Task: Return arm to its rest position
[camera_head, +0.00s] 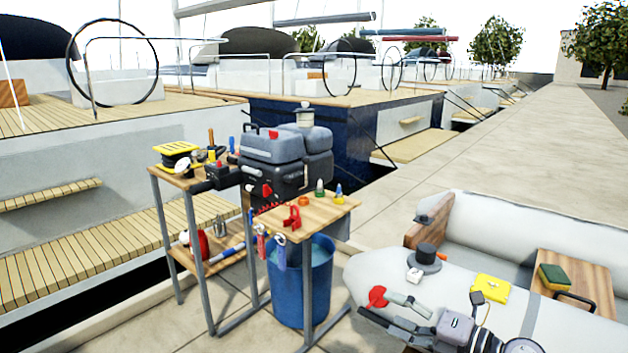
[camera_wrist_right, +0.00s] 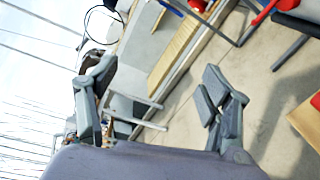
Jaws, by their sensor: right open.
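My right gripper (camera_head: 376,306) is at the bottom right of the head view, in front of the grey inflatable boat (camera_head: 450,235). Its grey fingers point left and are spread apart. In the right wrist view my right gripper (camera_wrist_right: 158,72) is open and empty, with pavement and a boat's side visible between the fingers. A red part (camera_head: 378,296) shows by the fingertips in the head view; I cannot tell if they touch it. My left gripper does not show in either view.

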